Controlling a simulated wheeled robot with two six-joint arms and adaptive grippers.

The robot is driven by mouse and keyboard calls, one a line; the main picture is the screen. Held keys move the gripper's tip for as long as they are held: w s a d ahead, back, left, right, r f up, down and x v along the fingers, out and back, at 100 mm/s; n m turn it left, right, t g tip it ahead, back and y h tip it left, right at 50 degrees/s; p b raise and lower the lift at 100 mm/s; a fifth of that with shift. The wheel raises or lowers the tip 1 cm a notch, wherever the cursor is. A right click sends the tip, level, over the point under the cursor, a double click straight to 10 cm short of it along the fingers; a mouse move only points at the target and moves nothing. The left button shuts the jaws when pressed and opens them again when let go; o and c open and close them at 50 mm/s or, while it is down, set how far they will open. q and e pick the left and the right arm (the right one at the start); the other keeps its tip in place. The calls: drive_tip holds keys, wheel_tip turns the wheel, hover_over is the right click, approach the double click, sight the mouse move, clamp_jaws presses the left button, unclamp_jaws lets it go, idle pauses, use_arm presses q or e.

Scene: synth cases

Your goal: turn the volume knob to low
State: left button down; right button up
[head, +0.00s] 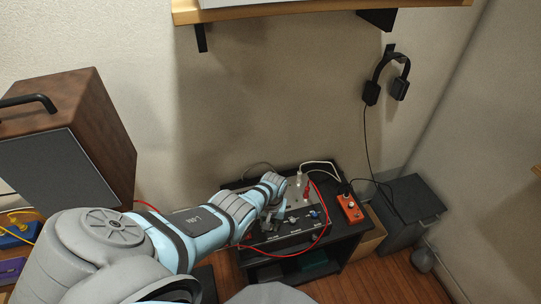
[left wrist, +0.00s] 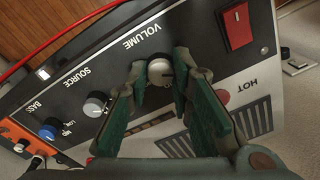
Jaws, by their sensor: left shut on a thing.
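The volume knob (left wrist: 160,71) is a small light-capped knob below the printed word VOLUME in the left wrist view. It sits on the amplifier's dark and pale panel (left wrist: 115,65); the amplifier (head: 309,228) stands on a black stand in the head view. My left gripper (left wrist: 161,77) is shut on the volume knob, one fingertip on each side. In the head view my left gripper (head: 269,213) reaches the amplifier's left part and hides the knob. I cannot tell the knob's pointer setting. My right gripper is not in view.
The source knob (left wrist: 97,104), a blue knob (left wrist: 50,128) and a red switch (left wrist: 237,27) flank the volume knob. A red cable (head: 322,236) loops around the amplifier. An orange pedal (head: 350,208) sits at its right. Headphones (head: 387,78) hang on the wall.

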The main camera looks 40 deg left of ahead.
use_arm(q)
drive_tip(key=c, duration=1.4)
unclamp_jaws()
drive_tip(key=shift+w+r, duration=0.1)
drive_tip(key=shift+r, duration=0.45)
drive_tip(key=r, duration=1.1)
drive_tip(key=shift+d, duration=0.2)
drive_tip(key=shift+f, duration=0.1)
